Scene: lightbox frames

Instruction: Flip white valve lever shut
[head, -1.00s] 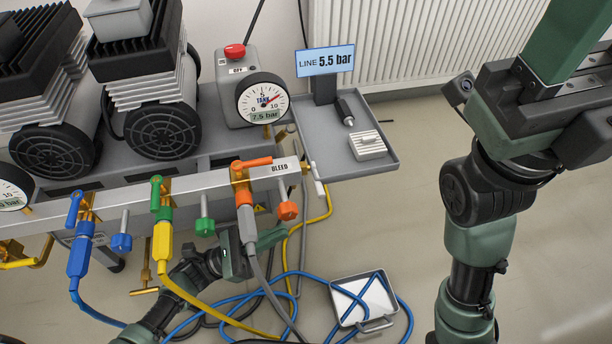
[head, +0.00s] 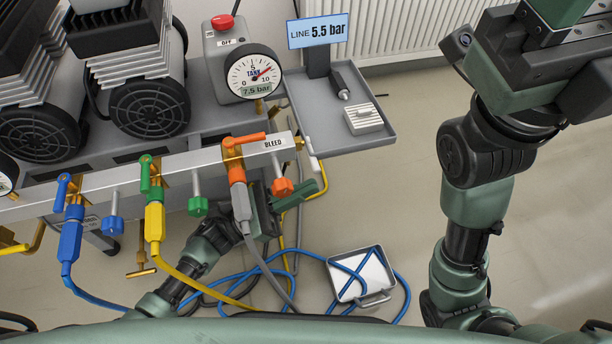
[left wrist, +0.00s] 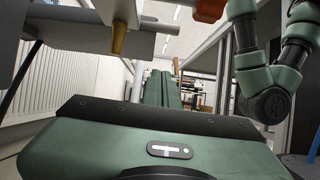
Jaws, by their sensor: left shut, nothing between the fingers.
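The white valve lever (head: 314,156) hangs down from the brass fitting (head: 299,143) at the right end of the manifold, beside the BLEED label, in the head view. My left gripper (head: 312,188) is below the manifold, its green fingers together and empty, pointing right just under the lever. I cannot tell if they touch it. In the left wrist view the shut fingers (left wrist: 166,88) point ahead, and a brass part (left wrist: 118,38) shows above them to the left. My right gripper (head: 556,14) is raised at the upper right, its fingertips cut off by the frame.
The manifold (head: 205,160) also carries blue, green and orange levers and knobs. An orange knob (head: 282,187) is close to my left gripper. A grey tray (head: 352,138) is right of the lever. Hoses and a white tray (head: 378,265) lie below. The sign reads LINE 5.5 bar.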

